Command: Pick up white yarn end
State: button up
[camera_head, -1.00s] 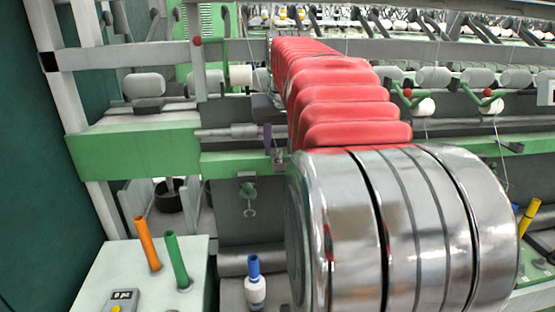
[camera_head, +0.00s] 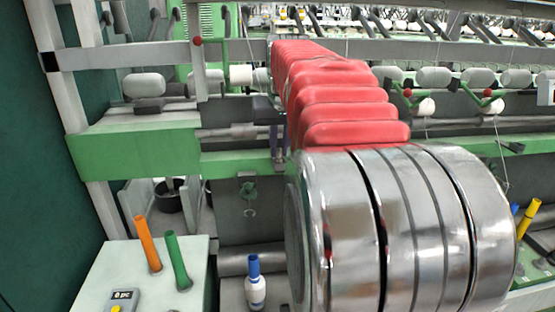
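My arm, with a red ribbed sleeve and chrome rings, fills the middle and right. What seems to be my gripper (camera_head: 278,146) shows small and dark at the sleeve's left edge, in front of the green rail. It is mostly hidden behind my arm, and I cannot tell whether it is open or holds anything. Thin white yarn (camera_head: 500,150) hangs from a white ball-shaped package at the right. No loose white yarn end can be made out. A white yarn bobbin on a blue tube (camera_head: 255,289) stands upright at the bottom centre.
The spinning frame's green rail (camera_head: 135,143) crosses the view, with several white rolls (camera_head: 433,77) above. A pale box (camera_head: 190,255) at lower left carries an orange tube (camera_head: 147,243), a green tube (camera_head: 178,260) and a grey display device (camera_head: 122,301). Yellow tubes (camera_head: 528,218) are at right.

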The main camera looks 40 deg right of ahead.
aim_at(279, 151)
jog(key=shift+c, duration=0.7)
jog(key=shift+r, duration=0.1)
notch_tip(279, 151, up, 10)
dwell(0.8)
